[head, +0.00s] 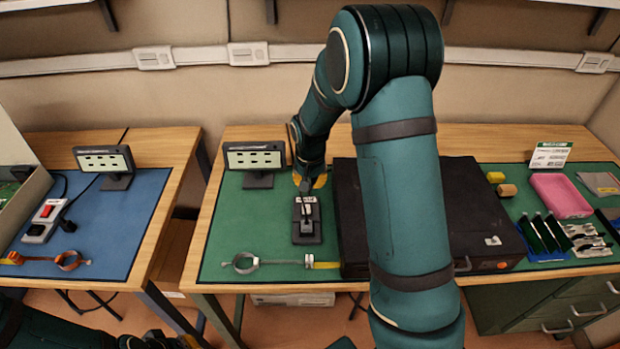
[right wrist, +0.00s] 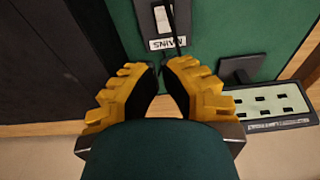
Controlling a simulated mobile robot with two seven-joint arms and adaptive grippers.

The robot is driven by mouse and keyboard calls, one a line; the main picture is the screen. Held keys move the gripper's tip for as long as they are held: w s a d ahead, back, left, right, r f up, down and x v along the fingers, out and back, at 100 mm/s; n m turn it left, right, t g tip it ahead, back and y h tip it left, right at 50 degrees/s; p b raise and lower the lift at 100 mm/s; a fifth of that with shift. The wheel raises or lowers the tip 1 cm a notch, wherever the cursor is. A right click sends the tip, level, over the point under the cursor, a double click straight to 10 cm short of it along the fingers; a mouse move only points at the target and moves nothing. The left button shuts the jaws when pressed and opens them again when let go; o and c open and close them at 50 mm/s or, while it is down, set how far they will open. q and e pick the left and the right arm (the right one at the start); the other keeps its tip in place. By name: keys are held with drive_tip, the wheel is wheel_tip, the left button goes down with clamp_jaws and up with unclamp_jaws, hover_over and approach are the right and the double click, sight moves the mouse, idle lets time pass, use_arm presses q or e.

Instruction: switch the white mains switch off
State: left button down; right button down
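The mains switch is a small dark box (head: 306,236) with a white rocker and a white label, on the green mat of the middle table. In the right wrist view the white rocker (right wrist: 161,20) is at the top, above the label reading MAINS (right wrist: 166,43). My right gripper (head: 307,188) is just behind the box, near its label end. In the right wrist view its yellow fingers (right wrist: 160,70) converge with their tips almost together, empty, a little short of the label. Contact is not visible. My left gripper (head: 165,343) is partly cut off at the bottom; its fingers are unclear.
A dark display panel (head: 255,160) stands left of my right gripper. A large black case (head: 345,215) lies close on the right. A ring clamp (head: 246,262) lies in front. A power strip with a red switch (head: 46,211) is on the blue mat at left.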

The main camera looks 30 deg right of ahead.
sight(310, 209)
wheel_tip(310, 209, down, 8)
drive_tip(key=shift+r+b, duration=0.2)
drive_tip(key=shift+b, duration=0.45)
drive_tip(key=shift+s+a+f, duration=0.1)
drive_tip(key=shift+s+f, duration=0.1)
drive_tip(key=shift+f, duration=0.45)
drive_tip(key=shift+s+a+f, duration=0.1)
drive_tip(key=shift+s+f, duration=0.1)
drive_tip(key=shift+f, duration=0.15)
drive_tip(key=shift+s, duration=0.1)
